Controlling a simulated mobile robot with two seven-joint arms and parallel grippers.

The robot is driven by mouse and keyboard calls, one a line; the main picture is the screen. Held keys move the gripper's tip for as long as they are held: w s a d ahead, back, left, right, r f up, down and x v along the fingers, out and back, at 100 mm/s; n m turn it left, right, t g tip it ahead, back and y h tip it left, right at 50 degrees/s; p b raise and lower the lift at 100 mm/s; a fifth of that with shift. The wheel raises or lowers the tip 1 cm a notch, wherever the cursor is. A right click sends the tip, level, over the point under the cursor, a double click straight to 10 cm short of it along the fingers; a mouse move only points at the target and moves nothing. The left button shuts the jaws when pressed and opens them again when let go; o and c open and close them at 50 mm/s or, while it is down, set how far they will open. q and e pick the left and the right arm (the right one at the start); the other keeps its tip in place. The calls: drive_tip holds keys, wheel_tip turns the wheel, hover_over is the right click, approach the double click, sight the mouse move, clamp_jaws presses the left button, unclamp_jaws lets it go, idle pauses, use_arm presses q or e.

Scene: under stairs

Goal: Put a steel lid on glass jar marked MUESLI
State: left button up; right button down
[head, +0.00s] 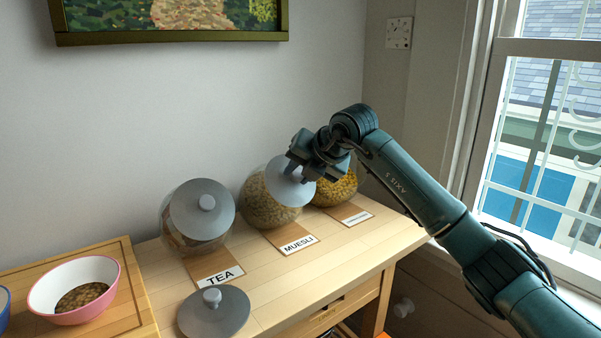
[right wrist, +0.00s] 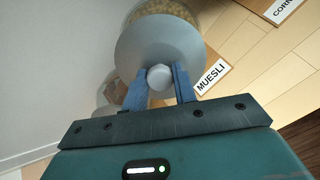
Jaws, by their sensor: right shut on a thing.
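The glass jar marked MUESLI (head: 262,208) stands on the wooden table behind its MUESLI card (head: 297,244). A grey steel lid (head: 285,180) is at the jar's mouth; I cannot tell whether it is seated. My right gripper (head: 303,177) is shut on this lid's round knob. In the right wrist view the lid (right wrist: 150,47) lies beyond the fingers (right wrist: 160,78), its knob between them, with the muesli jar (right wrist: 165,8) partly hidden behind it. Another steel lid (head: 213,315) lies knob up near the table's front. My left gripper is out of view.
The TEA jar (head: 178,238) stands to the left with a grey lid (head: 203,207) on it. A third jar (head: 340,190) is close on the right, partly behind my gripper. A pink-rimmed bowl (head: 72,290) sits on a board at the left. The wall is behind.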

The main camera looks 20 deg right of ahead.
drive_tip(key=shift+x, duration=0.75)
idle(0.6)
drive_tip(key=c, duration=0.6)
unclamp_jaws()
drive_tip(key=shift+o, duration=0.2)
drive_tip(key=shift+v, duration=3)
